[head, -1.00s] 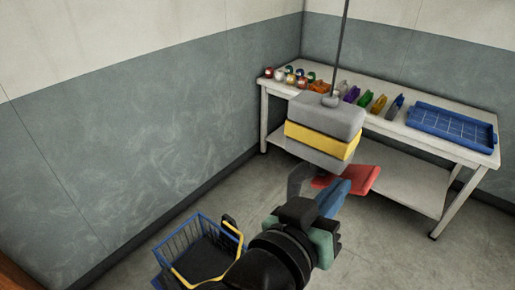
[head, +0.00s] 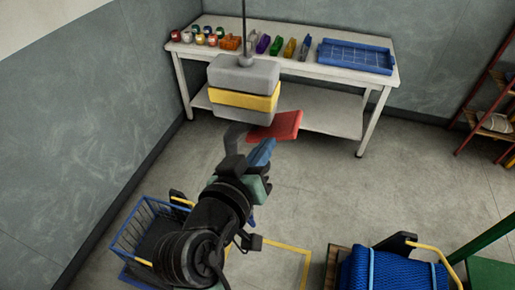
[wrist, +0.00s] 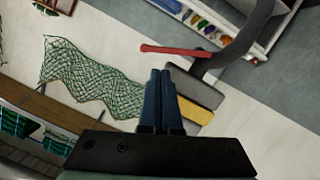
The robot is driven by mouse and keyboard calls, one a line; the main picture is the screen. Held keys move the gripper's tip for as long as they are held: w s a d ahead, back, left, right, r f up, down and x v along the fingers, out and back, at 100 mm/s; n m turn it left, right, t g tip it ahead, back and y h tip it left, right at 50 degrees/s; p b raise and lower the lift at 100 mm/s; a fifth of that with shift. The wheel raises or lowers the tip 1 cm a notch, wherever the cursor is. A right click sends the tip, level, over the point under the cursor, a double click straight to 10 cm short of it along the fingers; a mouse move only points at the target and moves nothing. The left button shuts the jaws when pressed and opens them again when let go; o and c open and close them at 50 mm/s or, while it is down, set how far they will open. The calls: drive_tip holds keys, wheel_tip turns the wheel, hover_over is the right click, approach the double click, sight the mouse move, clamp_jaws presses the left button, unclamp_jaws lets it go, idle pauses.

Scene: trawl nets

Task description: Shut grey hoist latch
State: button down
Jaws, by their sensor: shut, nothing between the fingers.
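The grey hoist block (head: 245,72) with a yellow band hangs from a thin cable. A dark grey hook (head: 234,136) curves below it, and it also shows in the wrist view (wrist: 243,40). A flat red piece (head: 277,125), which looks like the latch, sticks out to the right below the block. In the wrist view the red piece (wrist: 178,51) is a thin bar reaching left from the hook. My gripper (head: 265,146) has its blue fingers shut and empty, just below the red piece. In the wrist view the fingertips (wrist: 160,72) point toward it; contact cannot be told.
A white workbench (head: 375,86) behind holds colourful items and a blue tray (head: 355,56). A blue wire basket (head: 135,225) stands at lower left. Open floor lies between.

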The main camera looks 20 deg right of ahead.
sight(283, 127)
drive_tip(key=shift+p+x, duration=0.65)
drive_tip(key=shift+x, duration=1.75)
drive_tip(key=shift+f+m+b, duration=0.2)
drive_tip(key=shift+m+b, duration=0.1)
drive_tip(key=shift+b, duration=0.1)
drive_tip(key=shift+s+d+f+m+b, duration=0.15)
drive_tip(key=shift+m+b, duration=0.15)
drive_tip(key=shift+b, duration=0.05)
wheel_tip(283, 127, down, 10)
drive_tip(key=m+t+y+b, duration=0.3)
drive_tip(key=m+b, duration=1)
drive_tip(key=b, duration=0.5)
drive_tip(key=shift+w+a+t+y, duration=0.3)
drive_tip(key=shift+a+t+y, duration=0.1)
drive_tip(key=shift+w+a+f, duration=0.1)
drive_tip(key=shift+a+f, duration=0.05)
drive_tip(key=shift+f, duration=0.1)
